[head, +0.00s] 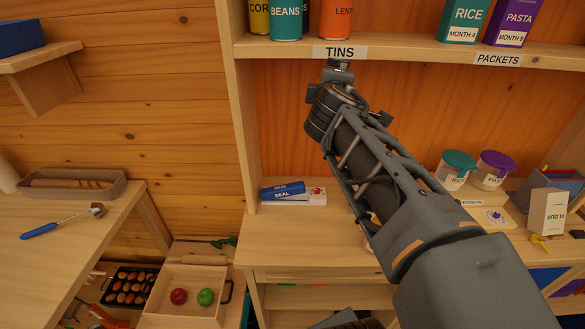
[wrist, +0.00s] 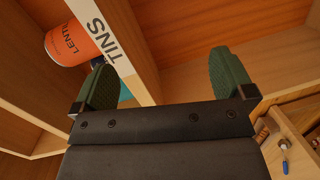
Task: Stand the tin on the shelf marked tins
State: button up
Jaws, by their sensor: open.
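An orange lentils tin (head: 336,18) stands on the upper shelf (head: 400,48), above the TINS label (head: 340,52); its top is cut off. A teal beans tin (head: 286,20) and a yellow tin (head: 259,17) stand left of it, with part of another tin behind. My gripper (head: 338,66) is just below the label. In the wrist view my gripper (wrist: 165,82) has its two green fingers spread with nothing held between them. The lentils tin (wrist: 68,45) lies beyond the left finger, apart from it, partly hidden by the label strip (wrist: 95,35).
Rice packet (head: 466,20) and pasta packet (head: 512,22) stand right on the same shelf, above a PACKETS label (head: 498,59). A side wall (head: 241,120) bounds the shelf left.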

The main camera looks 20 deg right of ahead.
jog(key=s+a+f+m+g+y, duration=0.2)
jog(key=s+a+f+m+g, duration=0.1)
jog(key=f, duration=0.5)
jog(key=s+a+f+m+g+y, duration=0.3)
jog(key=s+a+f+m, duration=0.1)
jog(key=f, duration=0.4)
jog(key=s+a+f+m+g+y, duration=0.3)
jog(key=s+a+f, duration=0.2)
jog(key=a+f, duration=0.2)
jog(key=shift+a+f, duration=0.2)
jog(key=shift+f, duration=0.5)
